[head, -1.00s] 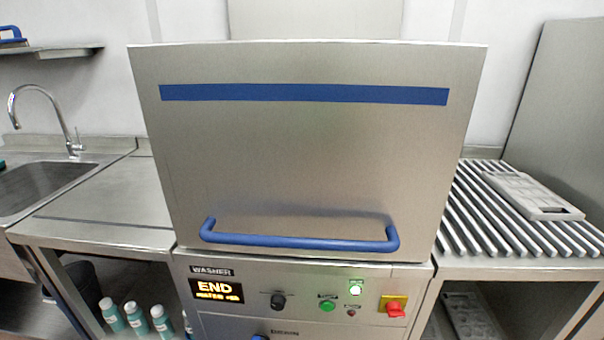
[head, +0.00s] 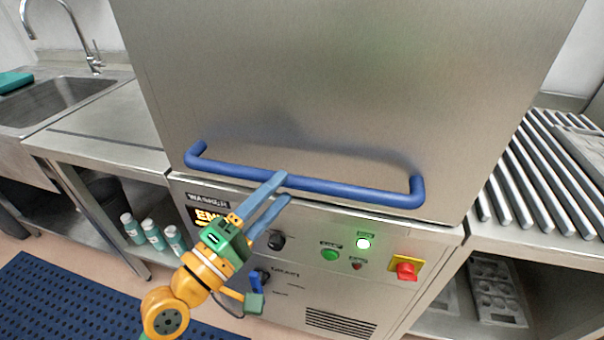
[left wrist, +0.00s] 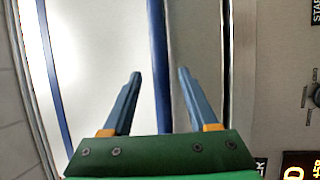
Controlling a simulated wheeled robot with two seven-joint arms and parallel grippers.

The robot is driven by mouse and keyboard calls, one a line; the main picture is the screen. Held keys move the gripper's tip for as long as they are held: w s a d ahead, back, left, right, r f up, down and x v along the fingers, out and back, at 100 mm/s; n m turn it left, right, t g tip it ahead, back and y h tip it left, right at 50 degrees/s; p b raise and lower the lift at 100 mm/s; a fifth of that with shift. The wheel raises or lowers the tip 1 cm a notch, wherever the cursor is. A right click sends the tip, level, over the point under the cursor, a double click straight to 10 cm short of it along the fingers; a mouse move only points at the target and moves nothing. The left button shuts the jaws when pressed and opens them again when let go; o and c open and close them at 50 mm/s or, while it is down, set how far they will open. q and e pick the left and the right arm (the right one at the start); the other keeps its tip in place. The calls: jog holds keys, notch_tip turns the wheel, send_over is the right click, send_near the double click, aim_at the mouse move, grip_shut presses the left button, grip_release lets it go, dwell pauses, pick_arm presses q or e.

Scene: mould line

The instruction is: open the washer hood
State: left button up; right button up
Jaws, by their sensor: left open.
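The washer hood (head: 330,80) is a large steel box front, and it is down on the washer body. Its blue bar handle (head: 340,189) runs across its lower edge. My left gripper (head: 283,187) is at the handle, left of the bar's middle, with its two blue fingers open. In the left wrist view the handle (left wrist: 159,60) runs between the spread fingers of the gripper (left wrist: 158,75), with gaps on both sides. I cannot tell how deep the bar is between them. My right gripper is not in view.
A sink (head: 60,95) and steel counter are at left, a roller table (head: 540,175) at right. A blue mat (head: 60,300) lies on the floor.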

aim_at(284, 186)
pick_arm(q)
jog(key=x, duration=0.4)
jog(key=shift+a, duration=0.1)
grip_shut()
dwell(1.3)
